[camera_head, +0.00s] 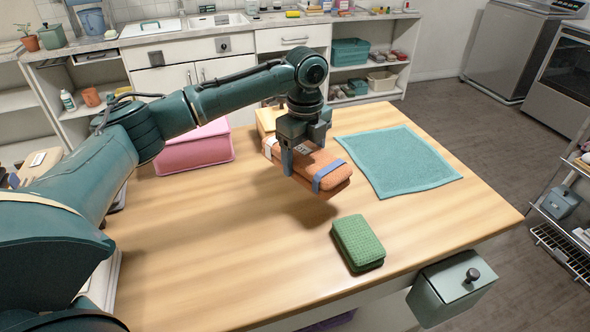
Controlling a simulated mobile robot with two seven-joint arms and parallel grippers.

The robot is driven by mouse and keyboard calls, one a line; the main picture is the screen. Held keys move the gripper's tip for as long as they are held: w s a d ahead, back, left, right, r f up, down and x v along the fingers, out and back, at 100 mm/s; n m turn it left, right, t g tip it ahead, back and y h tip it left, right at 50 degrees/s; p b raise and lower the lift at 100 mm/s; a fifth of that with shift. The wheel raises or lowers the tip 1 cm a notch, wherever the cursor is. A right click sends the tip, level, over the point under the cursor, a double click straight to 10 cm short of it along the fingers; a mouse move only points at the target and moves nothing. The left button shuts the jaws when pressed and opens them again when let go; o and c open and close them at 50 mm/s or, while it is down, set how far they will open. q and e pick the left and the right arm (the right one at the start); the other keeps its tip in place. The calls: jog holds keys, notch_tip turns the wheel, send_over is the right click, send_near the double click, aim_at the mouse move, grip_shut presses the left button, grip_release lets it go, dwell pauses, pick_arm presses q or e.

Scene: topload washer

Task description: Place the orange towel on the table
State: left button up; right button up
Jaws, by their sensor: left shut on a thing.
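The orange towel (325,174) is a folded, banded bundle with a blue strap near its right end. My left gripper (301,168) is shut on it from above and holds it over the wooden table (220,252). The exact gap between towel and table is hard to tell. My right gripper does not show.
A green sponge-like block (357,243) lies in front of the towel. A flat teal cloth (397,163) lies to the right. A pink box (197,148) and a yellowish box (266,121) stand behind. The table's front middle is clear.

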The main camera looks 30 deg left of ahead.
aim_at(304, 150)
pick_arm(q)
jog(key=shift+f, duration=2.8)
jog(key=o, duration=1)
jog(key=shift+f, duration=0.1)
notch_tip(304, 150, up, 12)
jog(key=shift+r, duration=0.15)
